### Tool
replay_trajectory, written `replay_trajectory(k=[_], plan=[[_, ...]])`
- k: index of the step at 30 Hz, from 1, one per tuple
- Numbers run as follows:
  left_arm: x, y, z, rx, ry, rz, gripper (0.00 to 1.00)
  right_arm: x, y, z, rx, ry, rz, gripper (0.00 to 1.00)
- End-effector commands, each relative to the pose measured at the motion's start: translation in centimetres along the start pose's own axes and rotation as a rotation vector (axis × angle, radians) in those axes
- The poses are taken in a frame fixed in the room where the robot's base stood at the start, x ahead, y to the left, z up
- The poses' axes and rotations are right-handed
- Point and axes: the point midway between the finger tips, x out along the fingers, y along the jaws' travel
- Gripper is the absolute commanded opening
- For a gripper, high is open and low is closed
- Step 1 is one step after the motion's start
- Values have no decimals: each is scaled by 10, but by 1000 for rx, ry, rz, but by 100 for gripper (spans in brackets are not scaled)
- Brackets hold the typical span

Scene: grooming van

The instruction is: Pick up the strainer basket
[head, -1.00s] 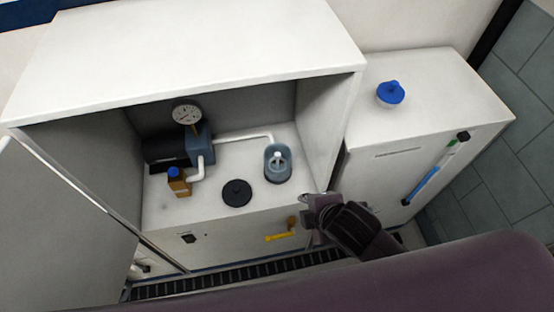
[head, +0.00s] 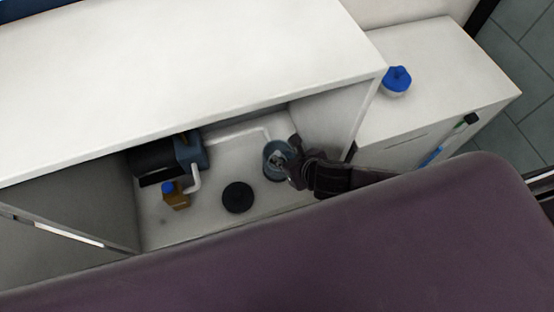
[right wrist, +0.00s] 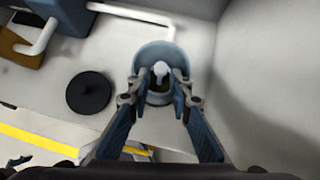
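The strainer housing is a blue-grey round pot (head: 271,164) on the cabinet floor, and it also shows in the right wrist view (right wrist: 158,52). A white knob (right wrist: 160,69), which looks like the handle of the strainer basket, stands up inside it. The basket's body is mostly hidden. My right gripper (head: 285,169) is at the pot in the head view. In the right wrist view its fingers (right wrist: 158,90) are apart, one on each side of the knob, with a gap visible. I cannot tell how deep the fingertips reach. My left gripper is out of view.
A black round lid (head: 238,197) lies left of the pot. The cabinet's right wall (head: 340,113) is close to my right arm. A blue-topped container (head: 396,81) stands on the side cabinet.

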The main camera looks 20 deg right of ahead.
Motion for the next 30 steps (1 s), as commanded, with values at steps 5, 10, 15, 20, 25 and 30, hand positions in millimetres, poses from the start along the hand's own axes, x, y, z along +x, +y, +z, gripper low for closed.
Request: replay_trajectory(k=[5, 10, 15, 20, 25, 30], plan=[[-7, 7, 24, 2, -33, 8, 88, 14, -1, 2, 3, -1, -1, 19], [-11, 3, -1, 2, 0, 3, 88, 36, -1, 1, 4, -1, -1, 19], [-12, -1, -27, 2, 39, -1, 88, 50, -1, 1, 3, -1, 1, 19], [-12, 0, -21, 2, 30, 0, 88, 52, -1, 0, 3, -2, 1, 19], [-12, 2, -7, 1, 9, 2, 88, 52, -1, 0, 3, -1, 1, 14], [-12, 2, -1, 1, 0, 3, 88, 52, -1, 0, 3, -1, 1, 0]])
